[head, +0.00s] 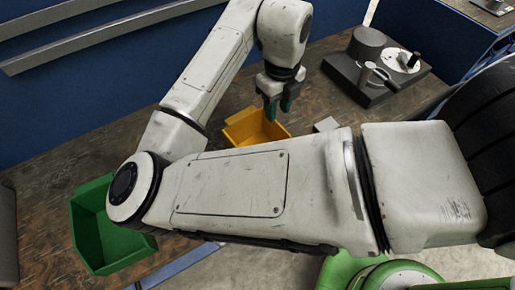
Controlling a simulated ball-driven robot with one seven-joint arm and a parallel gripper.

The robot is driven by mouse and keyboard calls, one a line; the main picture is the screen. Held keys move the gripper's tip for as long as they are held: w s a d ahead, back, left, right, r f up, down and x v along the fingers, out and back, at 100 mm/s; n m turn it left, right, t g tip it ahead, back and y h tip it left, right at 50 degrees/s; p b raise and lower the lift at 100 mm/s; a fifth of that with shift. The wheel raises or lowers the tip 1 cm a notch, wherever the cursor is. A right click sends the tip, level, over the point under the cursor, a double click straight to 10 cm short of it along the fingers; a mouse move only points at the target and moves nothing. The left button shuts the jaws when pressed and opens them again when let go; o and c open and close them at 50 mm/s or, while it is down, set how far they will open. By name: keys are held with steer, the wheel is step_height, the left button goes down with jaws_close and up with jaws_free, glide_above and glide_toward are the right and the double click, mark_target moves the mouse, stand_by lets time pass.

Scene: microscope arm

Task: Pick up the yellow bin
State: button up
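The yellow bin (245,131) sits on the brown table near the middle of the head view. My forearm hides its front part. My gripper (280,106) points down at the bin's back right side. Its two dark fingers with teal pads stand apart, with a gap between them. The fingers overlap the bin's right edge in the picture. I cannot tell whether they touch it or hang above it.
A green bin (112,246) stands at the left, partly behind my arm. A small grey block (326,125) lies right of the yellow bin. A dark grey fixture (350,76) with a round post and lever stands at the back right. A blue wall (60,100) rises behind the table.

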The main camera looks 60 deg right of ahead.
mark_target(279, 124)
steer(key=shift+s+a+f+p, duration=0.1)
steer(key=shift+f+p, duration=0.1)
steer(key=shift+f, duration=0.95)
steer(key=shift+s+d+f+p, duration=0.1)
steer(key=shift+s+f+p, duration=0.1)
steer(key=shift+f, duration=0.9)
steer(key=shift+s+a+f+p, duration=0.1)
steer(key=shift+f+p, duration=0.1)
steer(key=shift+f, duration=0.95)
steer(key=shift+c, duration=0.2)
jaws_close()
